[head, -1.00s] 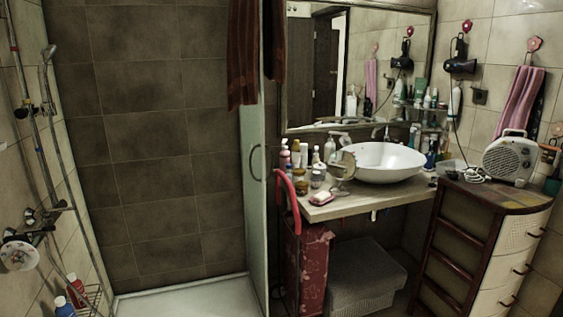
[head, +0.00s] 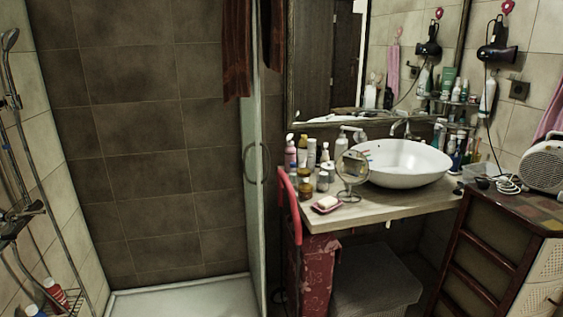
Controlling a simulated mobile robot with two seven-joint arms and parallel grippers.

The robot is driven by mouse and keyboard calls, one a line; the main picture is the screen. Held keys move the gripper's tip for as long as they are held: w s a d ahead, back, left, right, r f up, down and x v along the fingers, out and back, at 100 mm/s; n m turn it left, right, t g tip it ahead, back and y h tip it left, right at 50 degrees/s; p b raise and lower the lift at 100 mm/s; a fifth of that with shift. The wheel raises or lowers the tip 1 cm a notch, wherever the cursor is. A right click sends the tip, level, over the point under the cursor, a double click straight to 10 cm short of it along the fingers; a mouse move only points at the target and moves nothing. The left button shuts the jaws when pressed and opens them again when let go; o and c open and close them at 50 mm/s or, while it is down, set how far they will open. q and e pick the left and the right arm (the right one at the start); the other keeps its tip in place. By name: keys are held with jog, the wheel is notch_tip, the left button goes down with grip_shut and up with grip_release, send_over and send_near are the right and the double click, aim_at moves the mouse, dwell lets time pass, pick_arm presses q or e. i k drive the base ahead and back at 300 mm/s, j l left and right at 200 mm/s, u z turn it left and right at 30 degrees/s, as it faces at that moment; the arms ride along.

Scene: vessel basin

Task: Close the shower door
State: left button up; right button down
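The shower door (head: 252,220) is a glass panel seen nearly edge-on, between the shower and the sink counter. It stands open, leaving the shower front clear. A curved handle (head: 248,163) sits on it at mid-height. Dark red towels (head: 237,50) hang over its top. The white shower tray (head: 185,297) lies to its left, below dark tiled wall. Neither of my grippers is in the head view.
A counter (head: 385,205) with a white basin (head: 402,163), bottles and a round mirror stands right of the door. A red folded frame (head: 291,205) stands close beside the door. A drawer cabinet (head: 485,240) is at the right. A grey basket (head: 375,285) sits under the counter.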

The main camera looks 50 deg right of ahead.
aim_at(250, 107)
jog(key=i+l, duration=0.1)
jog(key=l, duration=1.15)
jog(key=i+l, duration=0.15)
jog(key=l, duration=0.45)
